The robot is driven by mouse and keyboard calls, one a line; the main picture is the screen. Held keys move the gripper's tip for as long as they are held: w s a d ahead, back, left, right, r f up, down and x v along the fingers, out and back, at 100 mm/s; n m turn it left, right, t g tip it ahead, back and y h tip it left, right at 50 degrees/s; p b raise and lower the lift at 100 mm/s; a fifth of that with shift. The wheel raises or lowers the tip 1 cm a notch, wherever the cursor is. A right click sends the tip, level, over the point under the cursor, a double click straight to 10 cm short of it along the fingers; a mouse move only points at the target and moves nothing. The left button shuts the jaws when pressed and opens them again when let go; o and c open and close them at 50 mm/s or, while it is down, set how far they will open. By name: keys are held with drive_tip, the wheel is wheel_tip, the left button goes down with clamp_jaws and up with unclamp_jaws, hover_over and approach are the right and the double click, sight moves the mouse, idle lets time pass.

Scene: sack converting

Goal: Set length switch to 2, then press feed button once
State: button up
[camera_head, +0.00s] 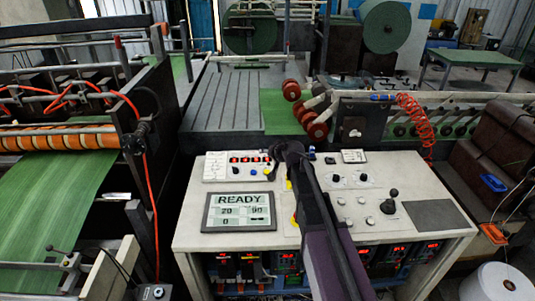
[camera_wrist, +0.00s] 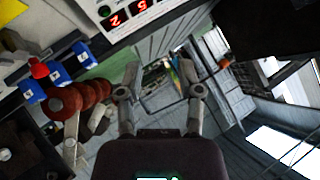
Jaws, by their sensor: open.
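The pale control console (camera_head: 200,241) stands in front of me. Its screen (camera_head: 239,211) reads READY, with 20, 90 and 0 below. A panel with small red displays (camera_head: 249,159) sits at the console's back left; the wrist view shows its digits (camera_wrist: 115,20) as 2 and 5, partly cut off. Small knobs and buttons (camera_head: 338,201) and a black-knobbed lever (camera_head: 390,204) are on the right half. I cannot tell which control is the length switch or the feed button. My gripper (camera_wrist: 158,75) is open and empty above the console's back edge; my arm hides the middle.
Orange-red rollers (camera_head: 313,123) and a coiled red hose (camera_head: 413,117) are behind the console. A machine with green sheet (camera_head: 65,190) stands at the left. A brown seat-like block (camera_head: 490,150) is at the right. A grey slatted table (camera_head: 225,100) lies behind.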

clamp_jaws()
idle(1.1)
